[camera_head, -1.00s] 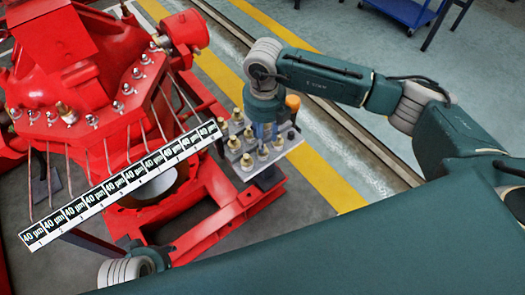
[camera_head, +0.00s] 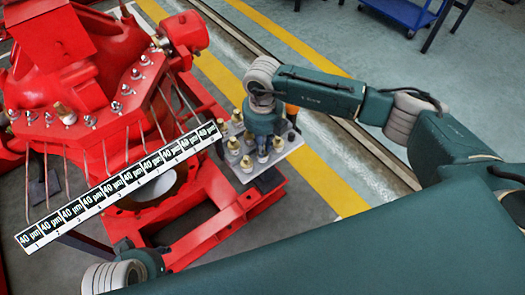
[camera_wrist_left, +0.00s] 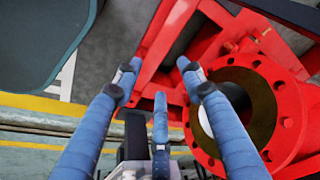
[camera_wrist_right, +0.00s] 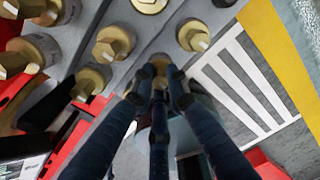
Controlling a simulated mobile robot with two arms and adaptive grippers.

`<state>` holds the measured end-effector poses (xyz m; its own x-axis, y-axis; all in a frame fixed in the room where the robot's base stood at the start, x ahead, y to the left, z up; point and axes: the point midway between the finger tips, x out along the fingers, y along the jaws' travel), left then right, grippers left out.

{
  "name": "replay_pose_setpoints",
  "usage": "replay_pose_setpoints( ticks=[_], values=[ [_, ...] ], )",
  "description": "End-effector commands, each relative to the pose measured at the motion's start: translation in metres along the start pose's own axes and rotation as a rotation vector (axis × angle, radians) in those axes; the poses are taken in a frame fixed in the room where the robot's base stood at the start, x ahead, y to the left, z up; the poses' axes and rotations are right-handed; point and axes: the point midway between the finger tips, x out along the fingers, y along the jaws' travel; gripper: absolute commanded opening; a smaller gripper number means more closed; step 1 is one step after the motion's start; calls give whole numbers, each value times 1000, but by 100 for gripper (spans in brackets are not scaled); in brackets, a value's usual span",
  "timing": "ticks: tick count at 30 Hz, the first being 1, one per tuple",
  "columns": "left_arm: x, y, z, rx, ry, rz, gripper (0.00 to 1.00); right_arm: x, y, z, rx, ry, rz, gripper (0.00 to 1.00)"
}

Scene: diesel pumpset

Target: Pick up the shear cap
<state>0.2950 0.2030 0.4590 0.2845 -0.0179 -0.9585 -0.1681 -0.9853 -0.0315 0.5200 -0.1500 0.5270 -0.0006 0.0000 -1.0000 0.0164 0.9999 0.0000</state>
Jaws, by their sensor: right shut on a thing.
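Several brass caps, one of them (camera_head: 246,163), stand on a grey plate (camera_head: 244,178) at the right of the red pump. I cannot tell which of these look-alikes is called the shear cap. My right gripper (camera_head: 262,156) points down over the plate. In the right wrist view its three fingers (camera_wrist_right: 158,82) are closed together on a brass cap (camera_wrist_right: 160,62), mostly hidden by the fingertips. My left gripper (camera_wrist_left: 158,85) is open and empty in the left wrist view, near a red ring flange (camera_wrist_left: 284,125). Its fingers are hidden in the head view.
The red pump (camera_head: 75,60) with studs fills the left. A strip of 40 µm labels (camera_head: 118,185) stands out in front of it, beside the plate. A red base frame (camera_head: 205,230) lies below. Neighbouring caps (camera_wrist_right: 115,42) stand close around my right fingers.

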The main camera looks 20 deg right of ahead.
Motion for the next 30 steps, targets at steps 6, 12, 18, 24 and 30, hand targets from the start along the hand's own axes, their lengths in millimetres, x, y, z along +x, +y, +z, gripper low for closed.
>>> replay_pose_setpoints(
  ticks=[6,12,18,24,30],
  values=[
    [0,0,-1,0,1,0,40,-4,0,1,0,-2,0,0],
    [13,1,1,2,-5,2,40,-26,0,1,0,-3,1,0],
    [40,3,8,4,-22,5,40,-75,0,2,0,-7,1,0],
    [67,4,18,6,-37,8,40,-134,0,2,-1,-6,1,0],
    [85,5,26,8,-46,9,40,-176,0,1,-1,-4,0,0]
  ],
)
